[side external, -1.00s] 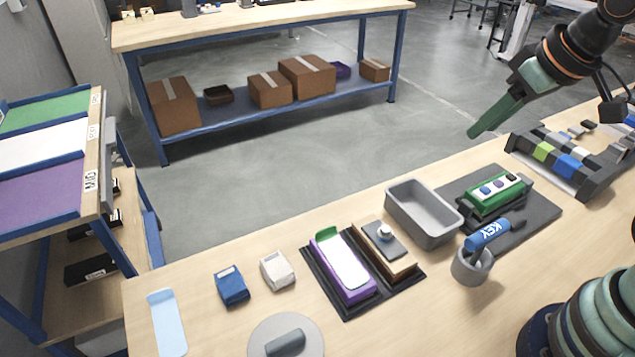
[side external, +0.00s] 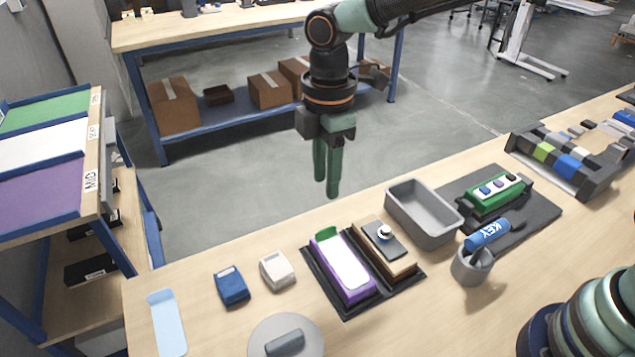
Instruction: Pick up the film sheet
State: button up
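A pale blue, thin, rounded strip (side external: 167,325), which looks like the film sheet, lies flat at the left end of the wooden table. My gripper (side external: 327,188) hangs in the air with its two green fingers pointing down, above and to the right of the strip in the picture and well clear of it. Nothing shows between the fingers. They nearly overlap in this view, so I cannot tell how far apart they are.
Near the strip are a blue box (side external: 231,286), a white box (side external: 277,270) and a round grey lid (side external: 286,342). A black tray (side external: 347,313) holds a purple block and a wooden block. A grey bin (side external: 424,213) and a cup with a KEY marker (side external: 472,266) stand farther right.

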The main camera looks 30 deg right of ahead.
send_over(324, 230)
jog(key=f, duration=0.7)
jog(key=shift+s+a+f, duration=0.1)
jog(key=shift+s+a, duration=0.1)
jog(key=shift+w+d+f, duration=0.1)
jog(key=shift+f, duration=1.25)
jog(key=shift+w+d+f, duration=0.1)
jog(key=shift+f, duration=1.2)
jog(key=shift+c, duration=0.3)
grip_shut()
